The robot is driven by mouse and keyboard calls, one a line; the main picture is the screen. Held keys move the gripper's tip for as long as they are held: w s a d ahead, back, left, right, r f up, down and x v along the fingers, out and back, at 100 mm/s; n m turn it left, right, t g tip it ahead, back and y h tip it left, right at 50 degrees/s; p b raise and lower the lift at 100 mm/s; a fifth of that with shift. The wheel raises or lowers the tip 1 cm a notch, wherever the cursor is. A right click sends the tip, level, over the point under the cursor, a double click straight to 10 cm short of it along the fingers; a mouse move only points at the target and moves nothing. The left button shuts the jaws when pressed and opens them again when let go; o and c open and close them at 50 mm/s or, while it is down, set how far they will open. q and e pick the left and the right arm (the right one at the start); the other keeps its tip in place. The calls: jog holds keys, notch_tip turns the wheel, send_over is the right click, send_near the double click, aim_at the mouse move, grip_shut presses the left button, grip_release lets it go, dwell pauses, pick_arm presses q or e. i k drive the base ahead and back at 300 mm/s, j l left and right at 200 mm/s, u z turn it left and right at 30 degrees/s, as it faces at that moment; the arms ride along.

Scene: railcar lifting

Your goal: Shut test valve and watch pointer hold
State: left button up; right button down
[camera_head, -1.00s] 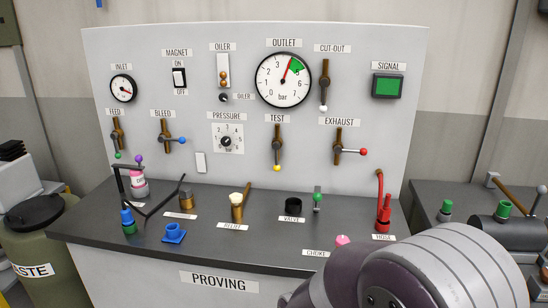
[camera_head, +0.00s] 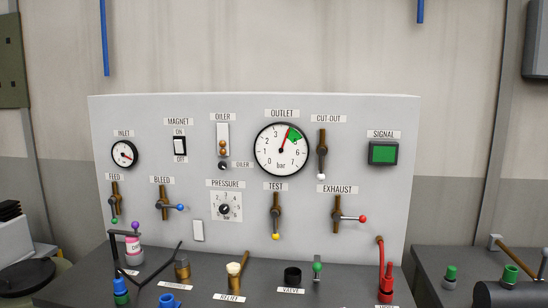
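The test valve (camera_head: 276,213) sits low in the middle of the grey panel. Its yellow-tipped lever points straight down, in line with its brown pipe. The signal box (camera_head: 383,153) at the right of the panel shows green. Neither of my grippers is in view.
The exhaust valve (camera_head: 338,215) has a red-tipped lever pointing right. The bleed valve (camera_head: 164,206) has a blue-tipped lever pointing right. The cut-out (camera_head: 322,155) and feed (camera_head: 115,203) levers point down. Fittings, including a red-hooked piece (camera_head: 386,283), crowd the dark bench below.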

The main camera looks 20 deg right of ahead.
aim_at(274, 215)
jog(key=i+l, duration=0.15)
jog(key=i, duration=0.55)
jog(key=i+l, duration=0.15)
jog(key=i, duration=0.55)
